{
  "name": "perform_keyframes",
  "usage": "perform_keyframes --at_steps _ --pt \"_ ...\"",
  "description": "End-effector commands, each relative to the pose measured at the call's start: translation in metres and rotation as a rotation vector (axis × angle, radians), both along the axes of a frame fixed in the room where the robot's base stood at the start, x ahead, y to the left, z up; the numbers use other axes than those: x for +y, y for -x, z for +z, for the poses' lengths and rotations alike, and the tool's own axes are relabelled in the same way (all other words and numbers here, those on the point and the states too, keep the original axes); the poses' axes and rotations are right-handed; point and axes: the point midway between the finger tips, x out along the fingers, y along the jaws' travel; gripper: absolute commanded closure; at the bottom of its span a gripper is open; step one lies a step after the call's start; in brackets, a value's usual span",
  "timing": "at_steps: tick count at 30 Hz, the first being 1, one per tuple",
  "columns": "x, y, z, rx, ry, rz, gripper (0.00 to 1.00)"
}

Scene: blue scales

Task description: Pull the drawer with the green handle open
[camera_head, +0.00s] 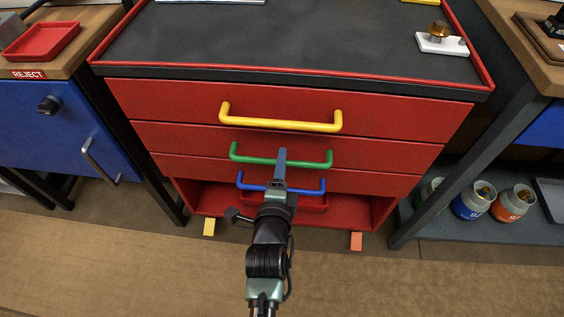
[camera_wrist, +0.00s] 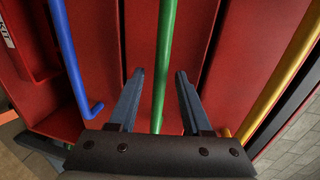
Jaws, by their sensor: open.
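The red cabinet's middle drawer (camera_head: 195,141) has a green handle (camera_head: 249,159) and looks shut. My gripper (camera_head: 281,170) reaches toward this handle from the front and hides part of it. In the wrist view the green handle (camera_wrist: 165,60) runs between the two open fingertips of my gripper (camera_wrist: 160,82). The fingers stand apart from the bar on both sides, and I cannot tell how far it reaches in between them.
A yellow handle (camera_head: 280,122) is on the drawer above and a blue handle (camera_head: 252,186) on the one below. A red tray (camera_head: 40,42) stands at left. Several cans, one with a blue label (camera_head: 473,201), stand on a low shelf at right. The floor in front is clear.

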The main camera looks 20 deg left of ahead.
Motion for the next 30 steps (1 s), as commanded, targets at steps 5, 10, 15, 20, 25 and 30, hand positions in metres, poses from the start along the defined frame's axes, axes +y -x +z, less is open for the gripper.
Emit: perform_keyframes --at_steps 5,10,15,20,25,30 --pt "0.0041 -0.0123 -0.0027 0.000 0.000 0.001 0.51" --pt "0.0047 -0.0147 -0.0029 0.000 0.000 0.001 0.51" --pt "0.0045 -0.0145 -0.0028 0.000 0.000 0.000 0.53" --pt "0.0044 -0.0143 -0.0027 0.000 0.000 0.000 0.82" --pt "0.0044 -0.0142 -0.0027 0.000 0.000 0.000 1.00" --pt "0.0043 -0.0142 -0.0027 0.000 0.000 0.000 1.00"
